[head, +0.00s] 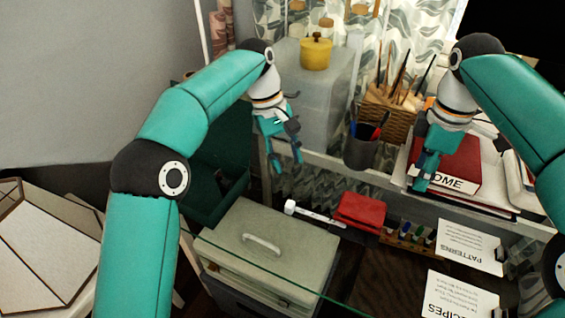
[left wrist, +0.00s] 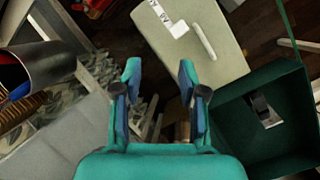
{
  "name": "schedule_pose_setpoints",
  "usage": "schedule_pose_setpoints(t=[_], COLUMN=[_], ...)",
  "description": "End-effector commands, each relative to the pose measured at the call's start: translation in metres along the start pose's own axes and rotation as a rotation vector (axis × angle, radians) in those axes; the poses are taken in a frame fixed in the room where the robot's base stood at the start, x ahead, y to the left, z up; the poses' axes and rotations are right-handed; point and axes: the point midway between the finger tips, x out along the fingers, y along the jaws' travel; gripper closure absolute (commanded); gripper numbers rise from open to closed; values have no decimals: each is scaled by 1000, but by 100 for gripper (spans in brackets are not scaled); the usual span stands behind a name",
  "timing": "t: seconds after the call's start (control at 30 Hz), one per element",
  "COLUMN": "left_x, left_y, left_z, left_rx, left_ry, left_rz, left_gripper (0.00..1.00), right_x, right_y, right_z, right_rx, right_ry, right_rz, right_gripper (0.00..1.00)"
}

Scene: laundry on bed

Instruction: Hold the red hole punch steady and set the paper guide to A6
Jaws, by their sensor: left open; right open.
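The red hole punch (head: 360,211) lies on the glass-edged desk, right of centre in the head view. A white paper guide strip (head: 315,216) with dark markings sticks out from its left side; its setting is too small to read. The strip also shows at the top of the left wrist view (left wrist: 166,18). My left gripper (head: 287,168) is open and empty, above and to the left of the punch in the picture. My right gripper (head: 419,184) hangs above the right side near a red book, apart from the punch, its fingers seen edge-on with nothing visible between them.
A pale lidded box with a handle (head: 270,246) stands left of the punch. A rack of small coloured items (head: 408,236) and printed sheets (head: 468,247) lie to the right. A dark pen cup (head: 361,152), wicker basket (head: 395,108) and red book (head: 462,168) stand behind.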

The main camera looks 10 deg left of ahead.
Motion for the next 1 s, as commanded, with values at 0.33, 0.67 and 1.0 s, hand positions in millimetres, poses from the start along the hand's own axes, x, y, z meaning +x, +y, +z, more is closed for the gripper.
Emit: schedule_pose_setpoints(t=[0.33, 0.67, 1.0], left_x=[11, 11, 11], left_y=[-13, -13, -13], left_z=[2, 2, 2], left_rx=[-33, -33, -33], left_ry=[-54, -54, -54], left_rz=[-150, -148, -148], left_gripper=[58, 58, 58], right_x=[0, 22, 87], right_y=[0, 0, -1], right_z=[0, 1, 1], right_rx=[0, 0, 0], right_ry=[0, -2, -2], right_rz=[0, -3, -4], right_gripper=[48, 48, 48])
